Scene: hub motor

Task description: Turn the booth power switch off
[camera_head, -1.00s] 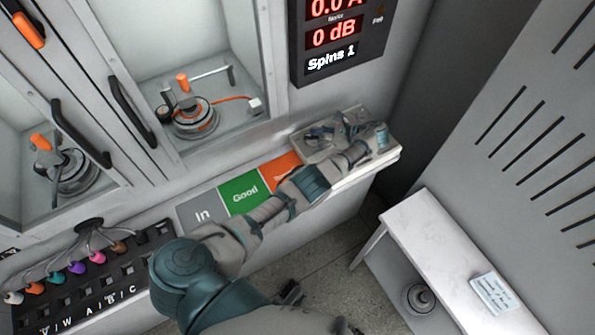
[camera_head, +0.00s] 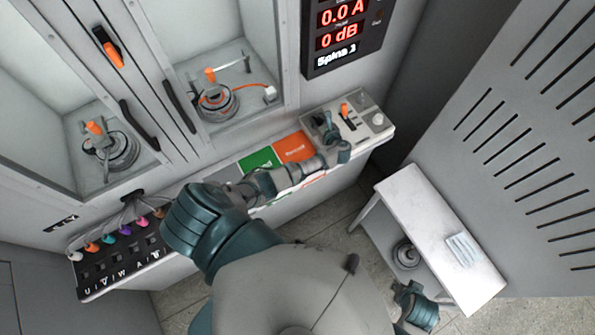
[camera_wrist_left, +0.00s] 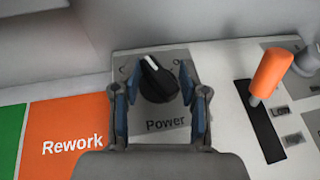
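The power switch is a black rotary knob (camera_wrist_left: 158,78) with a white pointer line, above a "Power" label on a grey plate in the left wrist view. Its pointer leans up and slightly left. My left gripper (camera_wrist_left: 158,108) is open, with one blue-padded finger on each side of the knob; whether they touch it I cannot tell. In the head view the left gripper (camera_head: 328,128) is over the left part of the control panel (camera_head: 376,122) and largely hides the knob. My right gripper (camera_head: 417,305) shows at the lower right; its fingers are unclear.
An orange-handled lever (camera_wrist_left: 271,74) stands right of the knob. The orange "Rework" zone (camera_wrist_left: 65,140) lies to the left. A display (camera_head: 343,32) hangs behind the panel. A white side table (camera_head: 425,220) stands at right. Glazed booths with motors (camera_head: 216,100) are behind.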

